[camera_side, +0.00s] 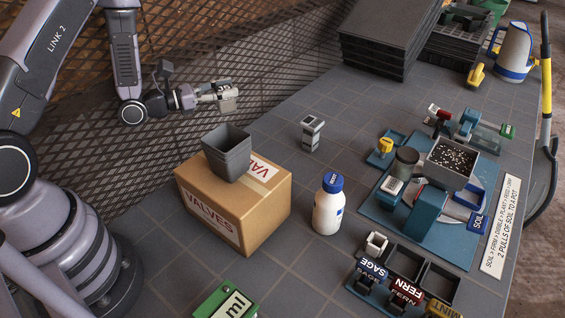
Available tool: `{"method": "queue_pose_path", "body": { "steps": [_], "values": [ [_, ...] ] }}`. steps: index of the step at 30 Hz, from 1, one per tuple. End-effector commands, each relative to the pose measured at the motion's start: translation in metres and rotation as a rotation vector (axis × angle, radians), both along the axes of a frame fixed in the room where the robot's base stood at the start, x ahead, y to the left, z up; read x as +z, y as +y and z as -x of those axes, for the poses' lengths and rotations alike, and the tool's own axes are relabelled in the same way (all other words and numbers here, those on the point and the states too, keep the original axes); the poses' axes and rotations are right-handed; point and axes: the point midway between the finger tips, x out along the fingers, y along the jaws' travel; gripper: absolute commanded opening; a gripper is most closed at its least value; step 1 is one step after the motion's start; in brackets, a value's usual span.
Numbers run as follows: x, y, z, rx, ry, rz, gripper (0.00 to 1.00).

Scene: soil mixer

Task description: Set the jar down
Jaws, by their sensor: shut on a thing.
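My gripper (212,94) is at the upper left, reaching to the right in the air behind the cardboard box. It is shut on a small pale grey-green object, the jar (229,103), which is partly covered by the fingers. The jar is small in this view, so its lid and contents cannot be told. It is held clear of the grey tiled table (275,112), near the mesh fence.
The soil station (448,168) and labelled bins (405,262) fill the right.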

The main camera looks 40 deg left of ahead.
Motion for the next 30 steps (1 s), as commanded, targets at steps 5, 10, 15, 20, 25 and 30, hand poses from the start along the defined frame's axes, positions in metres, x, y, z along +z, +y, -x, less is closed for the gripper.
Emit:
{"method": "queue_pose_path", "body": {
  "steps": [5,10,15,20,25,30],
  "values": [
    [-0.001,-0.001,-0.001,-0.003,0.0,0.0,0.03],
    [-0.014,-0.013,-0.023,-0.042,0.001,-0.012,0.03],
    [-0.046,-0.053,-0.08,-0.128,0.004,-0.034,0.03],
    [-0.072,-0.112,-0.138,-0.204,0.005,-0.039,0.03],
    [-0.086,-0.173,-0.178,-0.254,0.005,-0.024,0.03],
    [-0.09,-0.211,-0.197,-0.279,0.004,-0.007,0.03]
  ]
}}
